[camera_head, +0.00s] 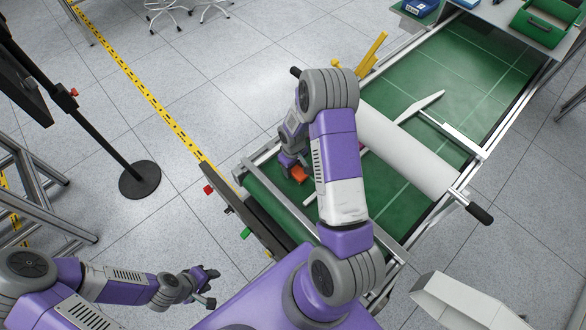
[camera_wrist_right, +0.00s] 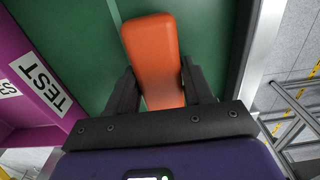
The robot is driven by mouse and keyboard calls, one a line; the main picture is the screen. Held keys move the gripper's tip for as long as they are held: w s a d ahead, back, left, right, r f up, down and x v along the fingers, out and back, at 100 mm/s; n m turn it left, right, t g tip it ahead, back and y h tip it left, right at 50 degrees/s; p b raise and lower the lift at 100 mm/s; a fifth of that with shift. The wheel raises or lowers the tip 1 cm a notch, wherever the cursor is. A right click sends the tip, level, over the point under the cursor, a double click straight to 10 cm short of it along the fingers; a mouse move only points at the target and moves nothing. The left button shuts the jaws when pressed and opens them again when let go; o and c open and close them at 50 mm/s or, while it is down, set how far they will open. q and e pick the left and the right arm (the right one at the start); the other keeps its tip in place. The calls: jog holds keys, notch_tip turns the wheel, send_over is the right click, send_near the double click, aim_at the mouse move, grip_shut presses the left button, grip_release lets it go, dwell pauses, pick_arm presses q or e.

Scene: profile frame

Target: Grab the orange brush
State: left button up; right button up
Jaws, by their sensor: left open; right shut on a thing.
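The orange brush (camera_wrist_right: 153,50) lies between the two black fingers of my right gripper (camera_wrist_right: 160,88) in the right wrist view, over a green surface. My right gripper is shut on it. In the head view only a small part of the orange brush (camera_head: 299,174) shows beside my right gripper (camera_head: 292,166), near the left edge of the green table; my right arm hides some of the area. My left gripper (camera_head: 207,284) is open and empty at the lower left, over the floor and away from the table.
The green table (camera_head: 470,70) has a metal frame and a white roller (camera_head: 410,155) across it. A yellow object (camera_head: 372,55) stands at its left edge. Green (camera_head: 545,22) and blue (camera_head: 420,6) bins are at the back. A black post base (camera_head: 140,180) stands on the floor at left.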

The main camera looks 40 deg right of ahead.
jog(key=shift+c, duration=0.7)
notch_tip(320, 180, up, 10)
jog(key=shift+r, duration=0.1)
jog(key=shift+s, duration=0.1)
